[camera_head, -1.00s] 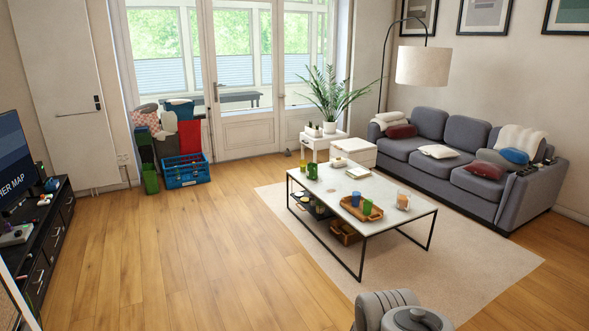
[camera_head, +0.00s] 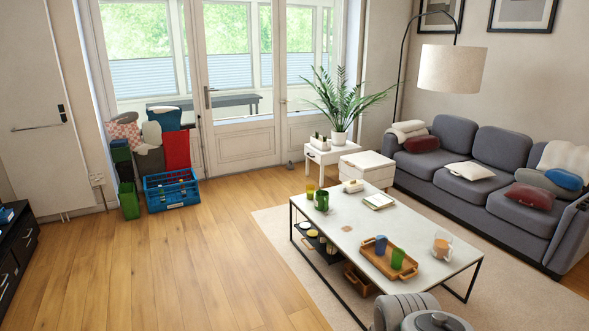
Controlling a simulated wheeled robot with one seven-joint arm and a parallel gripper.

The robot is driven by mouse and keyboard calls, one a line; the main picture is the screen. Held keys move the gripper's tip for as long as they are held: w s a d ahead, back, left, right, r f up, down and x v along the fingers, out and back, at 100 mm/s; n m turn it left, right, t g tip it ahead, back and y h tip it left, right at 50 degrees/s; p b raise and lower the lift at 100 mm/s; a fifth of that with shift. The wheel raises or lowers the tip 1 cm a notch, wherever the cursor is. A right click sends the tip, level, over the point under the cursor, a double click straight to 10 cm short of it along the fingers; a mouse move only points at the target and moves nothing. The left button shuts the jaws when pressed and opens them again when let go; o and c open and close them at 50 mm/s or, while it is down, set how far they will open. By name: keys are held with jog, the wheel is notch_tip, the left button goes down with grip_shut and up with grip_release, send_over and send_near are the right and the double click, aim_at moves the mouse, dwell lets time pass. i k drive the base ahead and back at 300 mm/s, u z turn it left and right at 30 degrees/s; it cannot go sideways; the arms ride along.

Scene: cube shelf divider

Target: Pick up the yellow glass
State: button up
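The yellow glass (camera_head: 311,190) stands upright at the far left corner of the white-topped coffee table (camera_head: 350,239). A green mug (camera_head: 321,201) stands just in front of it and to its right. My gripper is not in view. Only a grey rounded part of my own body shows at the bottom right, in front of the table's near side. Nothing visible touches the glass except the tabletop.
A wooden tray (camera_head: 378,264) holds a blue cup (camera_head: 380,245) and a green cup (camera_head: 397,258). A glass mug (camera_head: 442,246) stands right of it. The sofa (camera_head: 475,190) is beyond. A blue crate (camera_head: 171,190) is far left. The wood floor (camera_head: 190,265) left of the table is clear.

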aim_at(310, 192)
jog(key=u, duration=0.15)
jog(key=i, duration=2.65)
jog(key=u, duration=0.7)
jog(key=i, duration=2.15)
jog(key=u, duration=0.3)
